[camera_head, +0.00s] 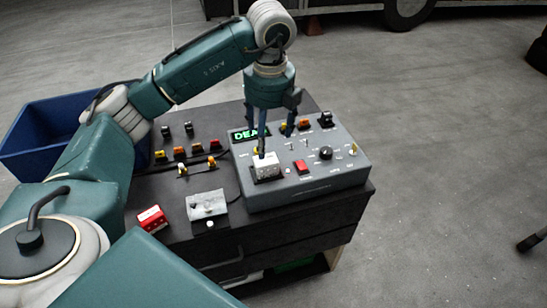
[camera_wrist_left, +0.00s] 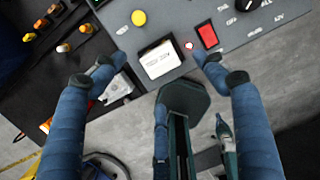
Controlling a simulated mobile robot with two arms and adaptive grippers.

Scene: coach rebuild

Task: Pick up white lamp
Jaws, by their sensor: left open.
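The white lamp (camera_head: 266,166) is a small white block with dark lettering, sitting upright near the front left of the grey control box (camera_head: 340,178). The left wrist view shows its lettered face (camera_wrist_left: 159,58) from above. My left gripper (camera_head: 275,142) points down over the control box. Its two fingers stand apart, and in the left wrist view the lamp shows between the fingertips (camera_wrist_left: 158,64), with gaps on both sides. Nothing is held. Whether the tips are level with the lamp is unclear. My right gripper is not in view.
A red rocker switch (camera_head: 302,166) and a black knob (camera_head: 326,153) are right of the lamp. A blue bin (camera_head: 40,128) stands left. Floor at right is open.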

